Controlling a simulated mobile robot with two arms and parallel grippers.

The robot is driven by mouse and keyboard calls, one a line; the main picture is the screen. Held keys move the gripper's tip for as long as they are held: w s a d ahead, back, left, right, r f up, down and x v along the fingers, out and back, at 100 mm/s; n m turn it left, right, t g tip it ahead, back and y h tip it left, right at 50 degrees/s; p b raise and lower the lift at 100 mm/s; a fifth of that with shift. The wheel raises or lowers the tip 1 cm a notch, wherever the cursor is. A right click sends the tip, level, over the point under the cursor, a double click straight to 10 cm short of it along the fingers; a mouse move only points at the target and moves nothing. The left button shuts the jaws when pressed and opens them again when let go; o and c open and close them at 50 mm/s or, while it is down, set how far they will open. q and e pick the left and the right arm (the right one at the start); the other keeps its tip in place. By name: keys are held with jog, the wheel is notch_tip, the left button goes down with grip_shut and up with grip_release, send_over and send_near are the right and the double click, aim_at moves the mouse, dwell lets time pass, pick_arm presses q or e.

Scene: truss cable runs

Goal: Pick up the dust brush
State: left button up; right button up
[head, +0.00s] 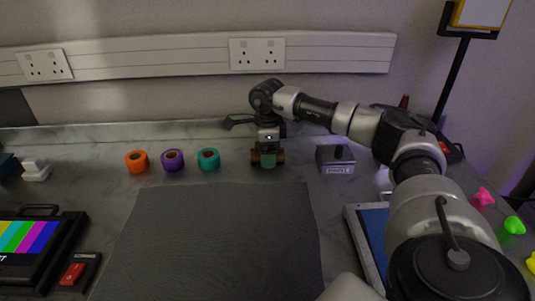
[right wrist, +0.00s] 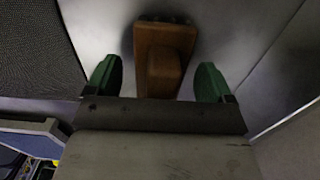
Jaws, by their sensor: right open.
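The dust brush (right wrist: 166,45) is a brown wooden block with a raised grip and dark bristles along its far edge. My right gripper (right wrist: 158,82) is open, with one green fingertip on each side of the brush and a gap on both sides. In the head view my right gripper (head: 268,158) points down at the back of the worktop. The brush's brown ends (head: 281,157) show on either side of its near finger, which hides the middle. My left gripper is not in view.
Orange (head: 137,162), purple (head: 173,160) and teal (head: 208,159) rolls stand left of the brush. A dark grey box (head: 335,159) stands to its right. A dark mat (head: 215,240) lies in front. A blue-lined tray (head: 354,232) sits at right, partly behind my arm.

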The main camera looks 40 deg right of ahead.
jog(key=c, duration=1)
jog(key=shift+c, duration=0.2)
jog(key=shift+r, duration=0.15)
jog(key=shift+w+r, duration=0.1)
jog(key=shift+r, duration=0.25)
notch_tip(320, 180, up, 3)
jog(key=shift+f, duration=0.1)
jog(key=s+d+r, duration=0.5)
jog(key=d+r, duration=0.2)
jog(key=d, duration=0.3)
jog(key=shift+d+r, duration=0.15)
jog(key=shift+d, duration=0.2)
jog(key=shift+w, duration=0.1)
